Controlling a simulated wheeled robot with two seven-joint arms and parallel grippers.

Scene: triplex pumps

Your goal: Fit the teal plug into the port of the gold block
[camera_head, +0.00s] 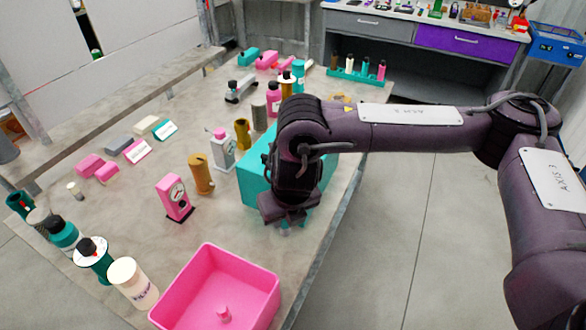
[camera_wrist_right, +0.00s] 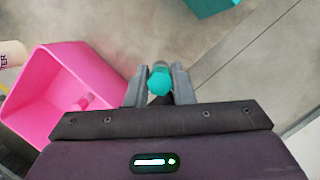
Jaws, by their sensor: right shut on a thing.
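My right gripper (camera_head: 287,222) hangs over the table's right edge, in front of a teal bin (camera_head: 258,187). In the right wrist view its two grey fingers (camera_wrist_right: 160,86) are shut on a teal plug (camera_wrist_right: 159,78), whose rounded end faces the camera. In the head view the plug is mostly hidden under the gripper. Gold pieces stand on the table: an upright one (camera_head: 200,174) left of the bin and a smaller one (camera_head: 243,134) behind it. I cannot tell which is the gold block, and no port is clear. My left gripper is out of view.
A pink bin (camera_head: 213,290) at the table's front holds a small pink piece (camera_head: 223,313); it shows left in the wrist view (camera_wrist_right: 42,108). A pink gauge (camera_head: 174,198) and white gauge (camera_head: 222,149) stand nearby. Bottles line the left front.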

